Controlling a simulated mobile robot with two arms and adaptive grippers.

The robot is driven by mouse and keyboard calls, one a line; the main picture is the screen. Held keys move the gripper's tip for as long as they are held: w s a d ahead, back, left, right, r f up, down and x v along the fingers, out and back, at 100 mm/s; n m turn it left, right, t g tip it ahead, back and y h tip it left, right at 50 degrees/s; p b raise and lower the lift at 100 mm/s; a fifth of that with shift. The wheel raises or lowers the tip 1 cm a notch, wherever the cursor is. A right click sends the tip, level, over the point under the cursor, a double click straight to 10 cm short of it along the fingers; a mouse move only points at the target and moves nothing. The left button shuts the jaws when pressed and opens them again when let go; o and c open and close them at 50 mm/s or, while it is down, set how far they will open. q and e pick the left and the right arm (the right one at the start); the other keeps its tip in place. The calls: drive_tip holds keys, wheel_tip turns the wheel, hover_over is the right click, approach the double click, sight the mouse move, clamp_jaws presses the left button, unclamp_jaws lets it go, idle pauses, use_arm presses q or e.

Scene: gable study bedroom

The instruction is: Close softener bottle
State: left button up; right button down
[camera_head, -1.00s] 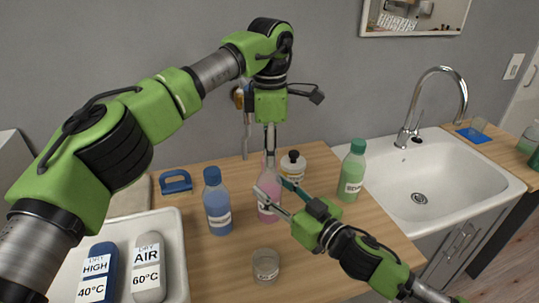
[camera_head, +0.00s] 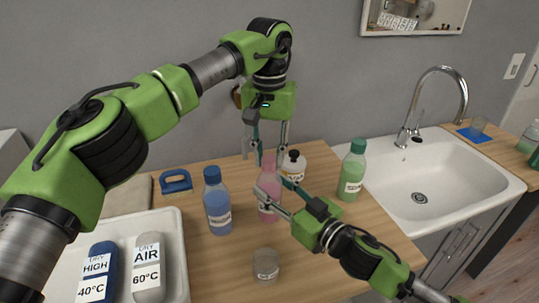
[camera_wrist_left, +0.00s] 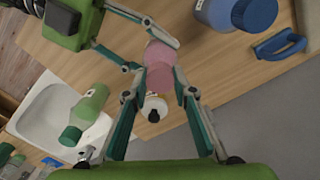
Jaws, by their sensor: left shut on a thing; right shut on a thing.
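The pink bottle (camera_head: 268,212) stands upright on the wooden counter, its label partly covered and not readable. Its pink cap (camera_wrist_left: 160,80) is at the top of the bottle, between my left fingertips in the left wrist view. My left gripper (camera_head: 269,156) reaches down from above and is shut on the cap. My right gripper (camera_head: 271,198) comes in from the lower right and is shut on the bottle's body. In the wrist view the pink body (camera_wrist_left: 160,52) lies beyond the cap. The join between cap and bottle is hard to make out.
A blue bottle (camera_head: 218,207) stands close left of the pink one. A white bottle with a black cap (camera_head: 292,168) is behind, and a green bottle (camera_head: 352,174) is right, near the sink (camera_head: 440,170). A small glass jar (camera_head: 266,266) stands in front. A white tray (camera_head: 178,240) is left.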

use_arm(q)
drive_tip(key=m, duration=0.2)
drive_tip(key=shift+m, duration=0.4)
drive_tip(key=o, duration=0.8)
drive_tip(key=shift+r, duration=0.15)
wheel_tip(320, 180, up, 7)
drive_tip(key=shift+r, duration=0.15)
use_arm(e)
drive_tip(key=c, duration=1.1)
unclamp_jaws()
drive_tip(key=shift+s, duration=0.1)
